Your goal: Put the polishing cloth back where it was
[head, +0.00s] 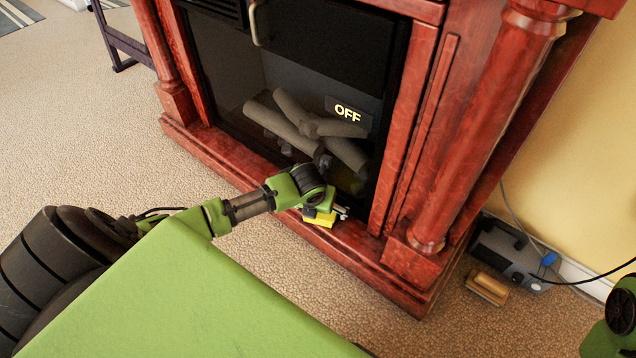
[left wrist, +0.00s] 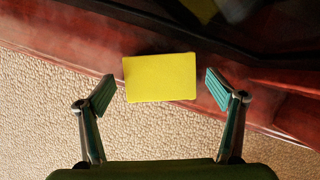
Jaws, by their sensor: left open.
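The yellow polishing cloth (head: 319,221) is a flat rectangle at the front ledge of the red-brown fireplace, partly hidden by my left gripper (head: 326,211) in the head view. In the left wrist view the cloth (left wrist: 160,78) lies between the two spread fingers of my left gripper (left wrist: 160,91), with a gap on each side. The gripper is open and does not hold it. I cannot tell whether the cloth rests flat on the ledge or juts over its edge. My right gripper is not in view.
The fireplace base (head: 232,166) juts out over the carpet. Its dark glass front (head: 225,60) shows logs and an "OFF" sign. At the right, a grey box (head: 505,255) with cables and a wooden block (head: 487,288) lie by the wall.

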